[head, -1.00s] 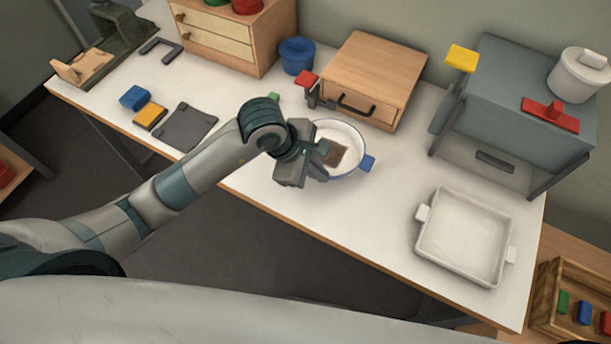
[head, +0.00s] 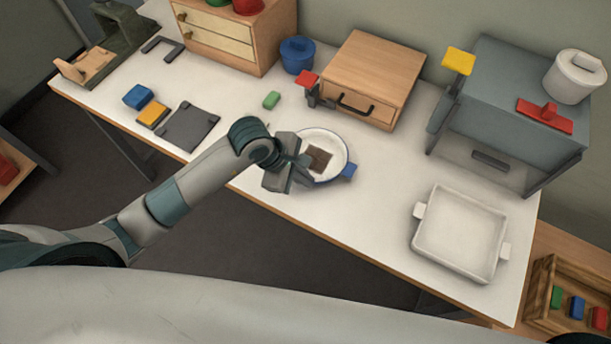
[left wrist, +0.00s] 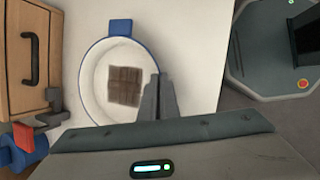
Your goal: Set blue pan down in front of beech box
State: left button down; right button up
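The blue pan (head: 331,140) is a round white pan with a blue rim and a blue side handle (head: 349,172); a brown scored slab (head: 319,157) lies in it. The pan also shows in the left wrist view (left wrist: 97,101). My left gripper (head: 301,172) has its fingers nearly together at the pan's rim, shut on it. I cannot tell whether the pan touches the table. The beech box (head: 372,62), with a dark handle on its front, stands behind the pan, to its upper right. My right gripper is not in view.
A red-topped clamp (head: 308,82) stands at the box's left, near a blue pot (head: 297,55) and a green block (head: 271,100). A white square tray (head: 461,232) lies to the right, below a grey oven-like unit (head: 520,95). The table between pan and tray is clear.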

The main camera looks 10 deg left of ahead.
pick_arm(q)
jog(key=shift+f, duration=0.25)
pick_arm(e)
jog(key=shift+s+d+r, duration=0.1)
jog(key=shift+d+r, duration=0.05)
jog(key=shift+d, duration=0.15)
pick_arm(q)
jog(key=c, duration=2)
grip_release()
jog(key=shift+f, duration=0.1)
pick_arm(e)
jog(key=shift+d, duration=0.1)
